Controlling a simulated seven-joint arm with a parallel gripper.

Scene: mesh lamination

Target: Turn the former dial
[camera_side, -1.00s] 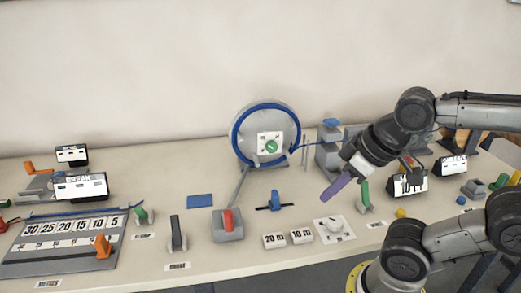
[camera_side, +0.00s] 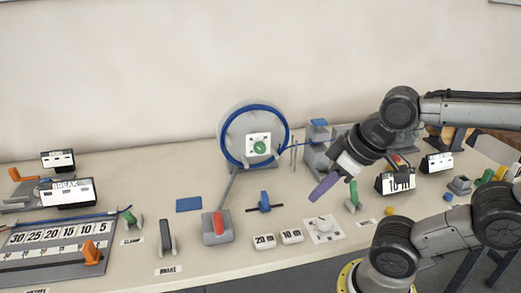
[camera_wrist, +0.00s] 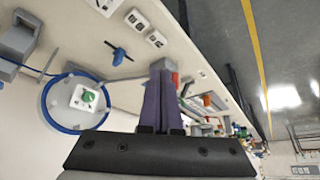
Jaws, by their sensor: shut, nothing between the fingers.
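A round grey wheel with a blue rim (camera_side: 228,151) stands upright at the back of the table. At its centre is a green dial (camera_side: 260,147) on a white square plate; the dial also shows in the wrist view (camera_wrist: 88,96), left of my fingers. A second dial, white, on a flat white plate (camera_side: 323,229), lies near the front edge. I cannot tell from labels which is the former dial. My gripper (camera_side: 313,198) has purple fingers, shut and empty, in the air, right of the wheel and, in the picture, above the white dial. It also shows in the wrist view (camera_wrist: 160,68).
A red lever (camera_side: 217,222), a blue handle (camera_side: 264,203) and two number blocks (camera_side: 277,239) stand left of the white dial. A green lever (camera_side: 353,195) stands close to my gripper's right. A number scale board (camera_side: 60,237) lies far left. A blue flat block (camera_side: 189,204) has bare table around it.

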